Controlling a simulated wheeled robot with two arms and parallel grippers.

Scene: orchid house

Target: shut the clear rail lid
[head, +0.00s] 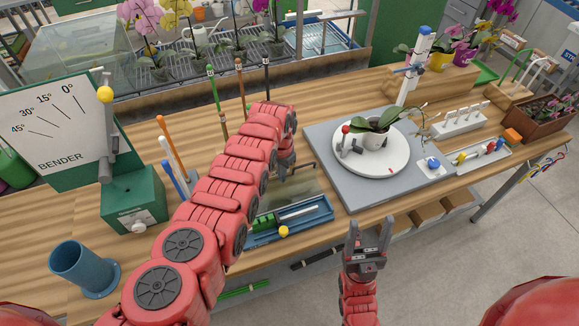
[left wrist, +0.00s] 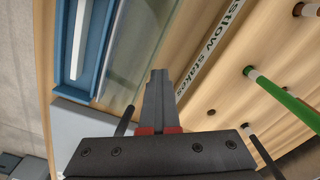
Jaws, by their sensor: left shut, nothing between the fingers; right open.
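The blue tray (head: 262,238) lies near the bench's front edge, with a green piece and a pale rail inside. Its front part is uncovered. The clear lid (head: 301,190) extends behind the tray, partly hidden by my left arm. In the left wrist view the lid (left wrist: 138,45) lies beside the blue tray (left wrist: 64,45). My left gripper (head: 285,174) is shut and empty, close over the lid's far side; contact cannot be told. It also shows in the left wrist view (left wrist: 157,75). My right gripper (head: 370,228) is open and empty, in front of the bench.
A grey board with a white turntable (head: 392,160) and potted orchid stands right of the tray. Upright stakes (head: 241,88) stand behind my left arm. The green bender (head: 135,198) and a blue cup (head: 83,268) are at the left. A yellow knob (head: 284,231) is at the tray's front.

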